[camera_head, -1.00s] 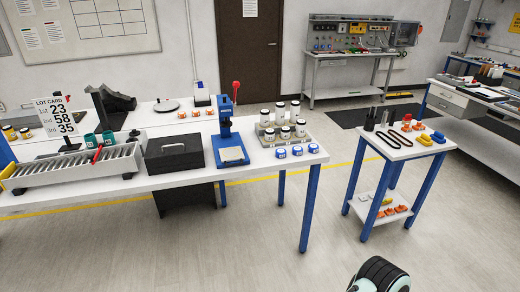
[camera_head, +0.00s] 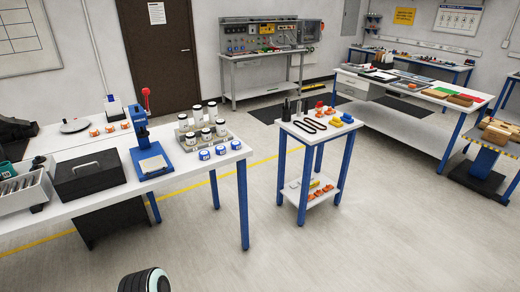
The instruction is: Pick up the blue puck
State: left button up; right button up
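A small blue piece also shows among the coloured parts on the small cart, too small to make out. No gripper fingers are in view; only a dark rounded part of my own body shows at the bottom edge.
A rack of white jars (camera_head: 205,130), a blue press (camera_head: 147,150) and a black box (camera_head: 90,175) stand on the long table (camera_head: 190,178). The small two-shelf cart (camera_head: 300,127) stands right of it. Open floor lies in front and between the tables.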

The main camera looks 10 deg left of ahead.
aim_at(220, 151)
jog(key=u, duration=0.9)
jog(key=i+l+u, duration=0.2)
jog(key=i+u, duration=0.2)
jog(key=i+l+u, duration=0.3)
jog(key=u, duration=0.15)
jog(key=i+l+u, duration=0.1)
jog(key=i+l, duration=0.25)
jog(key=i+l+u, duration=0.1)
jog(key=i+l, duration=0.25)
jog(key=l, duration=0.3)
